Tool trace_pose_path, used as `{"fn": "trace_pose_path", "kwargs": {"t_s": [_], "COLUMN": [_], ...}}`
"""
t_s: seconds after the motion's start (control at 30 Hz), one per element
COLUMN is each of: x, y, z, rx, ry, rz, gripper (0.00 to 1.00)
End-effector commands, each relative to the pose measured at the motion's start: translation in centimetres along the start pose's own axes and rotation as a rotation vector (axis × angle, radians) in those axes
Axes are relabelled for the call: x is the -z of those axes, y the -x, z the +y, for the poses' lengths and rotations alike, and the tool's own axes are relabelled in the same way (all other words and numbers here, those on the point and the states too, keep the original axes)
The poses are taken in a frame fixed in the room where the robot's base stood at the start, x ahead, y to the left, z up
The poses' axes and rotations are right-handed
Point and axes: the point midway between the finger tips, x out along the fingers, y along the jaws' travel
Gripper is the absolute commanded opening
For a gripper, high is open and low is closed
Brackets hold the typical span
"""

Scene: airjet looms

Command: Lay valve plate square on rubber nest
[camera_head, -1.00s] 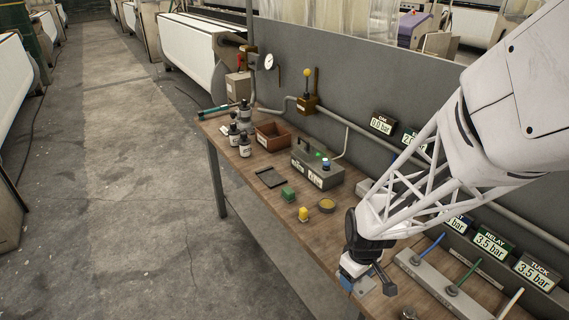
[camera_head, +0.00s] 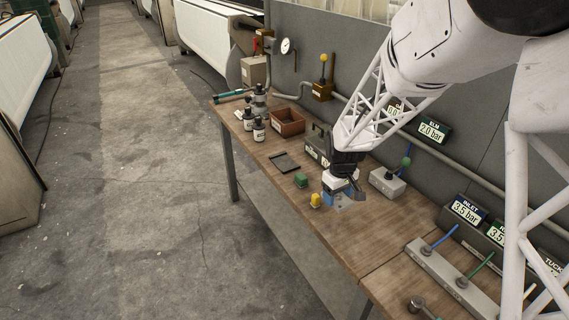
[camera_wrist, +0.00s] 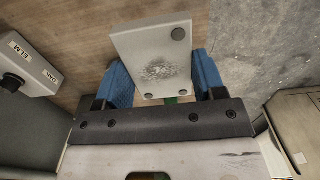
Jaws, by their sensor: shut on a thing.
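The valve plate (camera_wrist: 160,62) is a pale grey rectangular plate with dark round studs near its corners and a rough grey patch in its middle. In the wrist view it sits between the two blue fingers of my gripper (camera_wrist: 162,82), which is shut on it. In the head view my gripper (camera_head: 341,198) holds the plate above the wooden bench, just right of a yellow piece; the plate is mostly hidden there. The rubber nest appears to be the flat black frame (camera_head: 275,156) on the bench, farther along and left of my gripper. It is empty.
A grey valve box (camera_head: 388,183) is right of my gripper.

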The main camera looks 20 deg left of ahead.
Motion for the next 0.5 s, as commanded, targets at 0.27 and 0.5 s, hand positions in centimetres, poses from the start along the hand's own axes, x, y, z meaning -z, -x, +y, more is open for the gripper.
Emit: {"fn": "trace_pose_path", "kwargs": {"t_s": [0.27, 0.5], "x": [7.3, 13.3], "y": [0.8, 1.3], "z": [1.4, 2.1], "rx": [-0.001, 0.000], "ry": [-0.002, -0.004], "rz": [0.001, 0.000], "gripper": [0.33, 0.33]}}
